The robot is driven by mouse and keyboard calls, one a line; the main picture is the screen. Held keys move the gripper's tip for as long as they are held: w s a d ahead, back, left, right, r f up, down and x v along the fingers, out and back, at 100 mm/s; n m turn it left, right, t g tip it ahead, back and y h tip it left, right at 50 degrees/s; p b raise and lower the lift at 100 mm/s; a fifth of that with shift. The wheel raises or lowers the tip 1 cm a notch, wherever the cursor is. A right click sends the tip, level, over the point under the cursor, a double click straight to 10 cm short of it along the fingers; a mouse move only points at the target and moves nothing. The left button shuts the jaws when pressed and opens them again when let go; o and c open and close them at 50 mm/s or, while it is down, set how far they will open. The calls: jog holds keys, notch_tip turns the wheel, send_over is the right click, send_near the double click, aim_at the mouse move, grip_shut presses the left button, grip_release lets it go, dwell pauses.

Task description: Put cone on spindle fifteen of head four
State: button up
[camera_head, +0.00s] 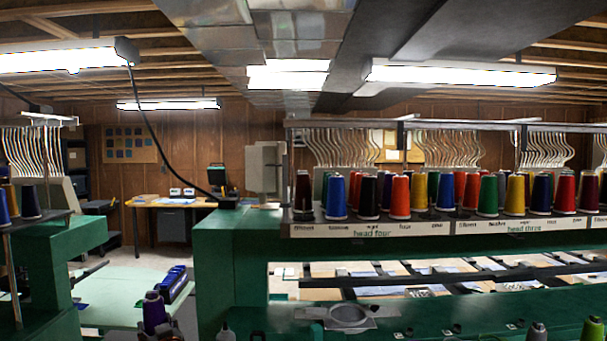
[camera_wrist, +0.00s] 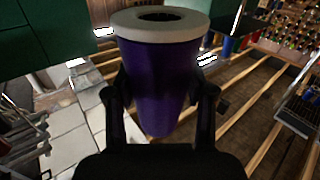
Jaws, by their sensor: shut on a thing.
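A purple cone (camera_head: 154,312) stands upright in my gripper (camera_head: 160,336) at the bottom left of the head view. In the wrist view the purple cone (camera_wrist: 160,85) fills the middle, its white rimmed end with a dark hole toward the top. My gripper (camera_wrist: 160,105) is shut on its sides. The head four sign (camera_head: 371,231) is on the green machine's rack, right of my gripper. Its leftmost small label seems to read fifteen. A dark maroon cone (camera_head: 303,195) stands above that label; whether a bare spindle is there, I cannot tell.
Head four holds a blue cone (camera_head: 336,197), a black cone (camera_head: 368,197) and a red cone (camera_head: 400,197); head three's sign (camera_head: 523,230) is further right. A green machine post (camera_head: 232,265) stands between my gripper and the rack. A pale green table (camera_head: 125,285) lies behind my gripper.

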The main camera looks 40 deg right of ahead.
aim_at(153, 296)
notch_tip(153, 296, up, 9)
jog(key=p, duration=0.7)
jog(key=shift+f, duration=0.35)
jog(key=shift+f, duration=0.15)
